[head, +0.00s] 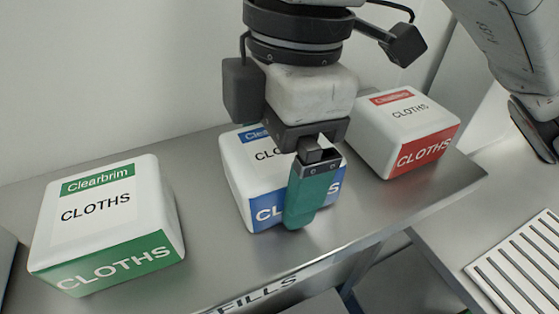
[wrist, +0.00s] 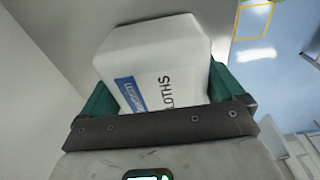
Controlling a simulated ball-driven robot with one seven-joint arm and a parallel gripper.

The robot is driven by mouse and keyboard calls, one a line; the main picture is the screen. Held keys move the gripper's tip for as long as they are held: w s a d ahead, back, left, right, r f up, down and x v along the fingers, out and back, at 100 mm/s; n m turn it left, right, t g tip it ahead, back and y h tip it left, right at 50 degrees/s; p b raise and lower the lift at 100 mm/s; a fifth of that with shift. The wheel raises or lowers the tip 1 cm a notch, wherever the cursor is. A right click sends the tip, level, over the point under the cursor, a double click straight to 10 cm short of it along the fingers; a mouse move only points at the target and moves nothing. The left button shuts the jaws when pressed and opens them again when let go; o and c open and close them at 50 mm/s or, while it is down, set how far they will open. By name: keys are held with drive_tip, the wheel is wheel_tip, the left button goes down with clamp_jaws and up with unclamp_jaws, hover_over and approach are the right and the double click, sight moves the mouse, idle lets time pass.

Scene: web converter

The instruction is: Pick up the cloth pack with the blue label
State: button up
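The cloth pack with the blue label (head: 236,155) is a white rounded block on the steel shelf, between a green-labelled and a red-labelled pack. My gripper (head: 312,190) is above it, pointing down. One teal finger stands in front of its blue front face and hides part of the lettering. In the wrist view the pack (wrist: 158,55) lies between my gripper's two widely spaced teal fingers (wrist: 162,100), one along each side. Both fingers look close to its sides, but whether they touch is hidden. The pack appears to rest on the shelf.
The green-labelled pack (head: 108,220) is at the left and the red-labelled pack (head: 405,130) is close at the right. The steel shelf (head: 215,262) has bare room at its front. A wall (head: 100,70) rises behind. A slotted tray (head: 525,265) lies at the lower right.

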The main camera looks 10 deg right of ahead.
drive_tip(key=c, duration=0.7)
drive_tip(key=shift+o, duration=0.2)
drive_tip(key=shift+r, duration=0.2)
